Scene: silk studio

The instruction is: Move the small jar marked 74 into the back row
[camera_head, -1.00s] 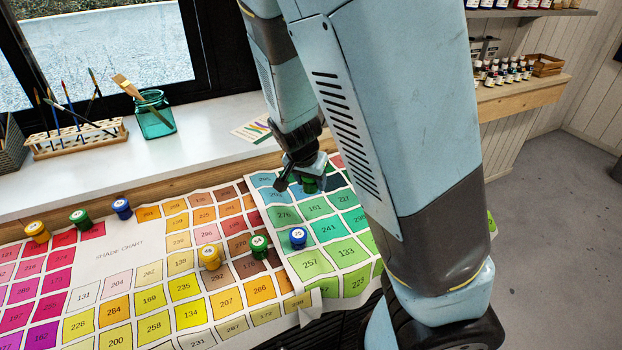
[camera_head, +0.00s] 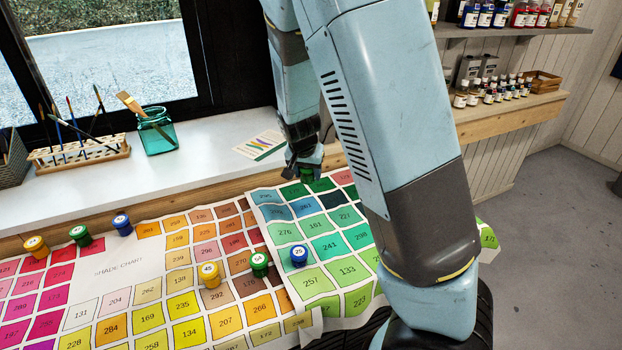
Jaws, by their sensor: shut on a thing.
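My gripper (camera_head: 304,168) is shut on a small green jar (camera_head: 308,175), near the far edge of the shade chart (camera_head: 120,266). My arm hides part of both, and the held jar's number cannot be read. A far row on the left has a yellow jar (camera_head: 36,247), a green jar (camera_head: 80,235) and a blue jar (camera_head: 122,225). A nearer row has a yellow jar (camera_head: 209,275), a green jar (camera_head: 259,264) and a blue jar (camera_head: 298,256). All these stand upright; their lid numbers are small, and none clearly reads 74.
The white windowsill (camera_head: 205,150) behind the chart carries a brush rack (camera_head: 80,152), a teal glass with a brush (camera_head: 156,134) and a card (camera_head: 260,145). Bare chart lies between the two jar rows. Shelves with bottles (camera_head: 492,92) stand at the right.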

